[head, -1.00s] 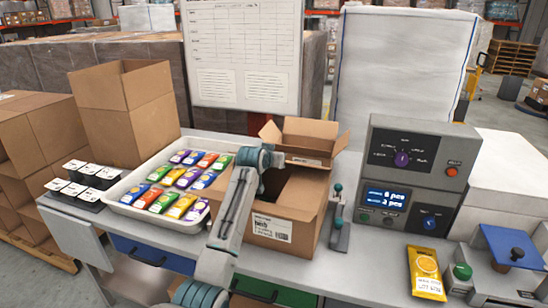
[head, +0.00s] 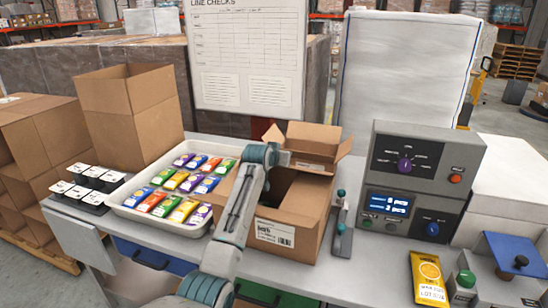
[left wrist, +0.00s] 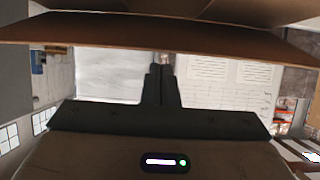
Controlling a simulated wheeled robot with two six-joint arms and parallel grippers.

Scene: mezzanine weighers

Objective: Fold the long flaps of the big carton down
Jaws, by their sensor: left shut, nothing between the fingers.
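The big carton (head: 315,226) stands open on the bench in the middle of the head view, a white label on its front and its inside dark. A brown flap (head: 223,192) sticks out on its left, over the tray's edge, partly behind my left arm. My left wrist is above the carton's left side. My left gripper's fingertips are hidden in the head view. In the left wrist view my left gripper (left wrist: 160,70) is shut and empty, its tips near a brown cardboard edge (left wrist: 160,36) crossing the picture. My right gripper is not in view.
A white tray (head: 160,222) of colourful pouches stands left of the carton. A smaller open carton (head: 308,150) shows behind it. A lever device (head: 342,240) and grey control box (head: 405,215) stand close on the right. A tall open carton (head: 130,115) is at the back left.

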